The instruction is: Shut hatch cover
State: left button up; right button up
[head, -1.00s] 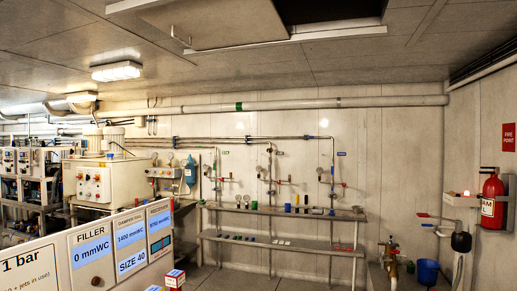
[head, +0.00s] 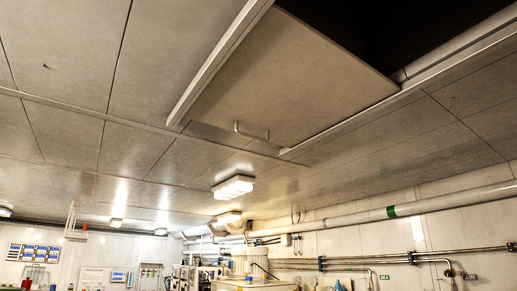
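The hatch cover (head: 290,85) is a flat grey-beige panel up at the ceiling, in the upper middle of the head view. The dark hatch opening (head: 410,30) shows to the right of and behind the cover, uncovered in the part I see. Neither of my grippers is in view.
Ceiling lamps (head: 233,187) hang below the panels. A long white pipe (head: 440,203) with a green band runs along the right wall. Machinery (head: 245,268) and wall panels (head: 34,252) show low in the view. The space just under the cover looks clear.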

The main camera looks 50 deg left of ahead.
aim_at(287, 83)
jog(key=i+u, duration=0.35)
jog(key=u, duration=0.15)
jog(key=i+l+u, duration=0.2)
jog(key=i+u, duration=0.15)
jog(key=u, duration=0.15)
jog(key=i+l+u, duration=0.3)
jog(key=u, duration=0.2)
jog(key=i+l+u, duration=0.25)
jog(key=l+u, duration=0.25)
jog(key=j, duration=0.1)
